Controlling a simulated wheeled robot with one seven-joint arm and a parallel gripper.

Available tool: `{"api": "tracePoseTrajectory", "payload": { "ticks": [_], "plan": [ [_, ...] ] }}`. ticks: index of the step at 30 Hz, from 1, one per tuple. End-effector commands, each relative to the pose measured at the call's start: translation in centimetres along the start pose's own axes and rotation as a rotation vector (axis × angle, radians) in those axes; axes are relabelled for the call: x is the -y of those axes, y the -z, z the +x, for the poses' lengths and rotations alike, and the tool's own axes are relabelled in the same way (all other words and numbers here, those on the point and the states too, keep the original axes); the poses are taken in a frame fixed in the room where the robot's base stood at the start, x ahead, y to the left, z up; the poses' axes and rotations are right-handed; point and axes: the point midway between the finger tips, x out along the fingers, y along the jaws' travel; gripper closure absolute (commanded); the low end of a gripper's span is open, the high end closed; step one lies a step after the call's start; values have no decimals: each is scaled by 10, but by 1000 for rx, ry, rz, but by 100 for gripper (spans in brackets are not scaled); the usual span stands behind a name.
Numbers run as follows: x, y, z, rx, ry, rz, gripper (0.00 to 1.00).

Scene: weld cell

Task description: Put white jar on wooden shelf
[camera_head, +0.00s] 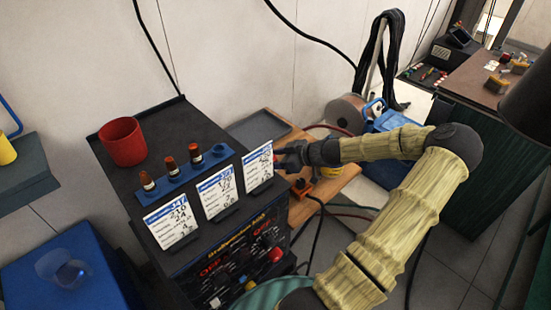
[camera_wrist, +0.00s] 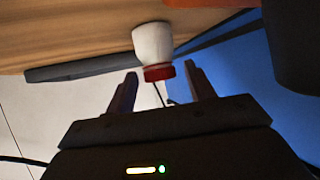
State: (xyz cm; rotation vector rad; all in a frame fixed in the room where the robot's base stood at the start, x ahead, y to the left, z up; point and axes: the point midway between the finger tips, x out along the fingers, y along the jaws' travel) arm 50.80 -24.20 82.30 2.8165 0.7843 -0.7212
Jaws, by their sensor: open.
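The white jar (camera_wrist: 152,42) with a red lid (camera_wrist: 159,72) shows in the wrist view, which looks upside down. Its base meets a wooden surface (camera_wrist: 60,30), and it seems to stand upright there. My gripper (camera_wrist: 160,78) is open, with one finger on each side of the lid in the picture; I see no contact. In the head view my gripper (camera_head: 284,157) is behind the right-hand card, low over the wooden shelf (camera_head: 340,180). The jar is hidden in that view.
A dark cabinet (camera_head: 185,115) with a red cup (camera_head: 123,142), small bottles in a blue rack (camera_head: 188,177) and several price cards (camera_head: 219,194) stands left of my gripper. Cables and hoses run behind.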

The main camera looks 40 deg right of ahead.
Motion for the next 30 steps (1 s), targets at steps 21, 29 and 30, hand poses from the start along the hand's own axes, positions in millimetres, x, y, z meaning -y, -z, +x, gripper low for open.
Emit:
{"api": "tracePoseTrajectory", "payload": {
  "ticks": [21, 29, 30],
  "plan": [
    [-1, 0, -111, 1, -6, 1, 46],
    [0, 0, -120, 0, -1, 1, 46],
    [0, 0, -120, 0, -1, 1, 46]
  ]
}}
